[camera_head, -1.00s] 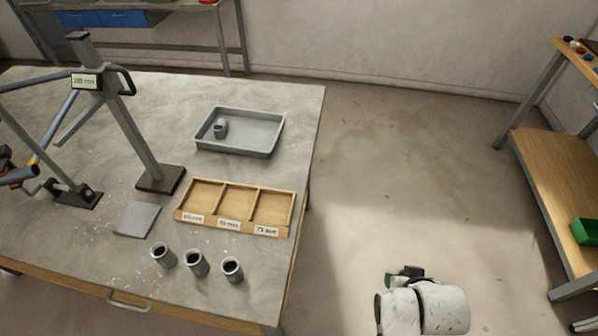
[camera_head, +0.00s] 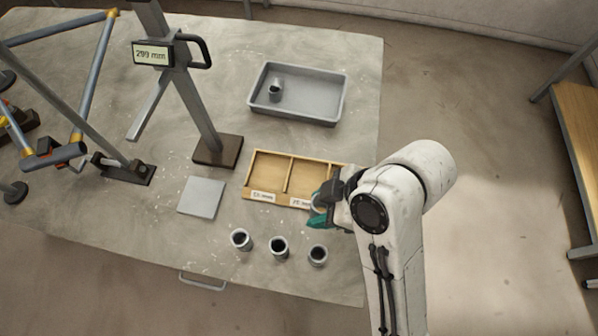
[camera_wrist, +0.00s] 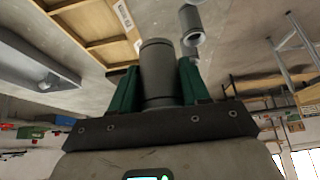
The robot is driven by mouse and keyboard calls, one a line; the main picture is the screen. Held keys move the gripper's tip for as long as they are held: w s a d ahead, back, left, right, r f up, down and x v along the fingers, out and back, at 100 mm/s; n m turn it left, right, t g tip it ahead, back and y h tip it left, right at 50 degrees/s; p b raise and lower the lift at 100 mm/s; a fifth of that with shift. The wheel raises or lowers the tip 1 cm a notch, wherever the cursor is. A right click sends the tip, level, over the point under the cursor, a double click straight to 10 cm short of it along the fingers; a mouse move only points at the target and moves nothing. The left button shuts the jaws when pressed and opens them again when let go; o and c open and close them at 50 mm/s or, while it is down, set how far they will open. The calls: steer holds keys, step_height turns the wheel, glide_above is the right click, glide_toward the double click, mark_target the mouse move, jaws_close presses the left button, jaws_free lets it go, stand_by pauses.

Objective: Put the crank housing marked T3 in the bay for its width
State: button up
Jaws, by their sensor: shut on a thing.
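My gripper (camera_head: 319,207) is over the front right of the wooden three-bay tray (camera_head: 247,180); its teal fingers and my arm hide the right bay and its label. In the wrist view my gripper (camera_wrist: 158,85) is shut on a grey cylindrical crank housing (camera_wrist: 158,62). No mark is readable on it. Three more grey housings stand upright in a row on the table: left (camera_head: 241,239), middle (camera_head: 279,247) and right (camera_head: 317,255). The visible left and middle bays look empty; their labels are too small to read surely.
A grey bin (camera_head: 330,112) behind the bays holds another housing (camera_head: 275,92). A gauge post (camera_head: 195,110) with a display reading 299 mm and a flat grey plate (camera_head: 202,197) stand left of the bays. A tube frame in a jig fills the far left.

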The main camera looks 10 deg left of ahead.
steer(key=w+a+f+b, duration=0.1)
steer(key=w+f+b, duration=0.2)
steer(key=w, duration=0.1)
steer(key=w+a+f+b, duration=0.1)
steer(key=w+f+b, duration=0.1)
steer(key=w+b, duration=0.1)
steer(key=w+a+f+b, duration=0.1)
steer(key=w+f+b, duration=0.2)
steer(key=w, duration=0.2)
steer(key=shift+a+f+b, duration=0.3)
steer(key=shift+a+b, duration=0.05)
steer(key=shift+w+a+f, duration=0.1)
steer(key=shift+w+f, duration=0.25)
steer(key=shift+f, duration=0.05)
steer(key=shift+w+f, duration=0.2)
steer(key=shift+f, duration=1.55)
steer(key=o, duration=1.2)
steer(key=shift+f, duration=0.1)
